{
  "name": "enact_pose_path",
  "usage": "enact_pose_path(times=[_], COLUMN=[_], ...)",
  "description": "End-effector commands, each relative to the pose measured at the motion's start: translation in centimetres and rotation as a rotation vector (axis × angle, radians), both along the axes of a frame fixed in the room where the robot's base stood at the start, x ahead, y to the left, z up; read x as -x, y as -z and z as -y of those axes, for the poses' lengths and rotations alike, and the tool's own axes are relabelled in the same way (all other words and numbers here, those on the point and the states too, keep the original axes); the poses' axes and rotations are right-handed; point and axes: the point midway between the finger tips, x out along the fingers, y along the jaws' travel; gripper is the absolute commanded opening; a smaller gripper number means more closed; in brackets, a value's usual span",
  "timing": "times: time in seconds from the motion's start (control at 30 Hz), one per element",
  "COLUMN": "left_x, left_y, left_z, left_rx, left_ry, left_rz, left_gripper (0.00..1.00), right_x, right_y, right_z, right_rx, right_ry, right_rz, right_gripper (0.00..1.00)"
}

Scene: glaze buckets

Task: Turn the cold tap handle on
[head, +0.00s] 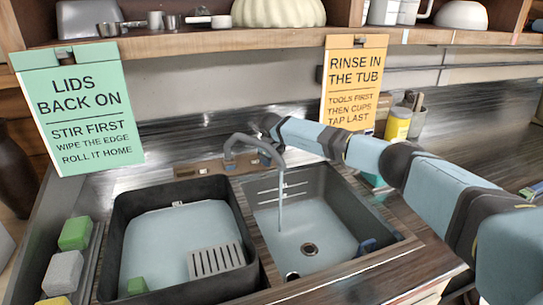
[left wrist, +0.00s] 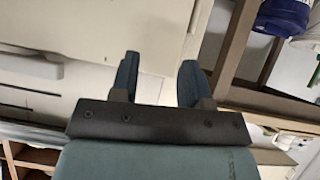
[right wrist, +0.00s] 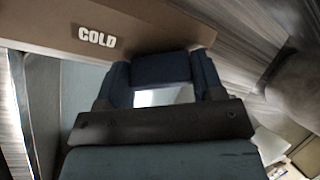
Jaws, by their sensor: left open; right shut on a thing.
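The tap (head: 248,143) is a grey curved spout over the right basin (head: 335,205), and a thin pale stream falls from it. In the right wrist view a COLD label (right wrist: 97,37) sits on a brown panel. My right gripper (right wrist: 162,80) is shut on a dark blue block, which looks like the cold tap handle (right wrist: 160,68), beside that label. In the head view my right arm reaches behind the spout, and its fingertips and the handle are hidden. My left gripper (left wrist: 158,75) is open and empty in the left wrist view, away from the sink.
A black-rimmed tub (head: 250,275) stands left of the right basin, with a green sponge and a slotted grey piece in it. Several sponges (head: 64,270) line the left edge. Two signs hang from the shelf (head: 185,43). A yellow bottle (head: 398,124) stands behind my right arm.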

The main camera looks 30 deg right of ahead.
Motion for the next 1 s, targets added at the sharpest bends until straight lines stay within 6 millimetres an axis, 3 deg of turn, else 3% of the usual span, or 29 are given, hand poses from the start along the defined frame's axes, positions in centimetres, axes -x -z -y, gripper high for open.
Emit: enact_pose_path(times=[0.33,0.37,0.43,0.47,0.77,1.0], left_x=[0.00,0.00,0.00,0.00,-0.13,-0.04], left_y=[-0.03,-0.03,-0.03,-0.03,-0.16,-0.19], left_z=[0.03,0.03,0.03,0.04,-0.06,-0.02], left_rx=[0.001,0.001,0.001,0.001,-0.001,-0.001], left_ry=[0.001,0.001,0.001,0.001,0.001,0.000], left_rz=[0.000,0.000,0.000,0.000,0.003,0.001], left_gripper=[0.43,0.43,0.43,0.43,0.43,0.43], right_x=[-0.04,-0.04,-0.03,-0.04,-0.02,-0.01], right_y=[-0.08,-0.08,-0.07,-0.06,-0.03,0.02], right_z=[-0.04,-0.04,-0.03,-0.03,-0.01,0.16], right_rx=[0.000,0.000,0.000,0.000,-0.009,-0.156], right_ry=[-0.002,-0.002,-0.002,-0.002,0.011,0.215], right_rz=[0.002,0.002,0.002,0.002,0.003,0.037], right_gripper=[0.38,0.69,0.85,0.87,0.87,0.87])
